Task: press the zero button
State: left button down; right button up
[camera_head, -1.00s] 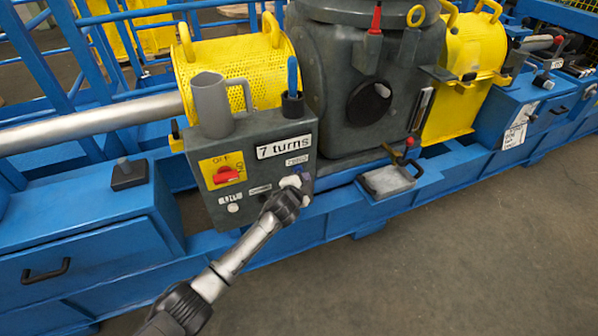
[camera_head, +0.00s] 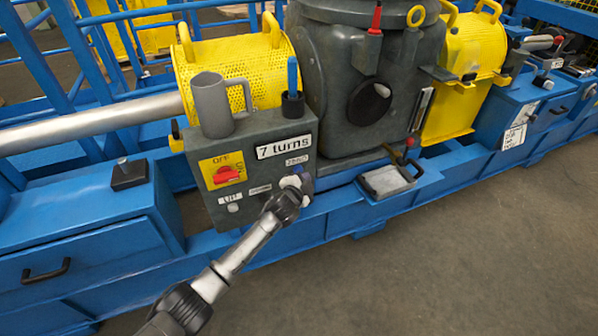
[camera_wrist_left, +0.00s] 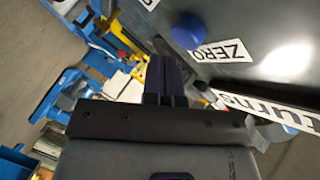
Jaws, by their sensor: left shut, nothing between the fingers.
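The zero button is a round blue knob (camera_wrist_left: 188,31) beside a white ZERO label (camera_wrist_left: 222,51) on the grey panel in the left wrist view. In the head view the grey control box (camera_head: 262,165) carries a "7 turns" label, and my left gripper (camera_head: 297,186) is at its lower right front. The gripper hides most of the button area there. In the left wrist view the dark fingers (camera_wrist_left: 165,78) are together and empty. The button appears above and right of their tips; I cannot tell whether they touch. My right gripper is not in view.
A red switch (camera_head: 227,175) and a white button (camera_head: 233,208) sit on the box's left side. A grey mug (camera_head: 212,105) and a holder with a blue-handled tool (camera_head: 292,100) stand on top. A small tray (camera_head: 388,181) lies to the right. The floor in front is clear.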

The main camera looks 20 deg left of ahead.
pick_arm(q)
jog(key=shift+w+a, duration=0.15)
jog(key=shift+a, duration=0.05)
dwell(0.4)
jog(key=shift+w+a, duration=0.15)
jog(key=shift+w+a, duration=0.15)
dwell(0.8)
jog(key=shift+w+a, duration=0.2)
dwell(0.7)
jog(key=shift+s+d, duration=0.1)
jog(key=shift+d, duration=0.05)
jog(key=shift+s+d+p, duration=0.5)
jog(key=shift+s+p, duration=0.05)
jog(key=shift+s, duration=0.05)
dwell(0.3)
